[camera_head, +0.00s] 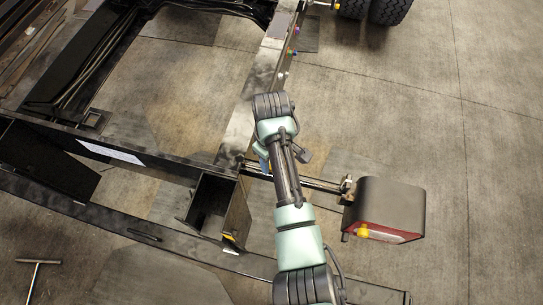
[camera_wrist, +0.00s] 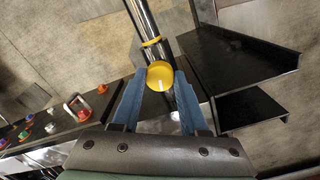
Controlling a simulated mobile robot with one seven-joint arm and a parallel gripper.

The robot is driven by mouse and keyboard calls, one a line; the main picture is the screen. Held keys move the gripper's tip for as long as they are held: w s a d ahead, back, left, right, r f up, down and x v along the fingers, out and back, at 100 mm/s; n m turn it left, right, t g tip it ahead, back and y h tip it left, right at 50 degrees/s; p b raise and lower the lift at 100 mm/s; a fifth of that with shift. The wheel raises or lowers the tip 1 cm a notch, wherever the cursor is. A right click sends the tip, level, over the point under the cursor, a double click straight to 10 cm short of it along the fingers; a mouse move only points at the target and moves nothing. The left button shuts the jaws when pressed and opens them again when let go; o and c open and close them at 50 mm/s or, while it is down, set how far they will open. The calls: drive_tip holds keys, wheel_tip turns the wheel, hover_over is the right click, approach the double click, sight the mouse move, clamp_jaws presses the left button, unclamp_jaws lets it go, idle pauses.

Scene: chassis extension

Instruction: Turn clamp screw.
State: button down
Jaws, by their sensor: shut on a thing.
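The clamp screw, a round yellow knob (camera_wrist: 160,74), sits on a dark shiny bar (camera_wrist: 144,22) in the wrist view. My gripper (camera_wrist: 161,80) has one blue finger on each side of the knob and is shut on it. In the head view my arm hides the knob. There, a blue part of my gripper (camera_head: 262,152) shows beside the frame rail, near the inner end of the bar (camera_head: 322,185).
A dark box with a red face (camera_head: 390,208) is at the bar's outer end. Black chassis beams (camera_head: 270,60) and an open bracket (camera_head: 211,203) lie left of my arm. Coloured fittings (camera_wrist: 50,122) line a rail. A T-handled tool (camera_head: 38,262) lies on the floor.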

drive_tip(key=n+p, duration=0.1)
drive_tip(key=n, duration=0.5)
drive_tip(key=shift+w+r+p, duration=0.15)
drive_tip(key=shift+p, duration=0.15)
drive_tip(key=n, duration=0.5)
drive_tip(key=shift+p, duration=0.4)
drive_tip(key=shift+n, duration=0.5)
drive_tip(key=shift+c, duration=2.2)
unclamp_jaws()
wheel_tip(320, 180, up, 13)
drive_tip(key=b, duration=0.1)
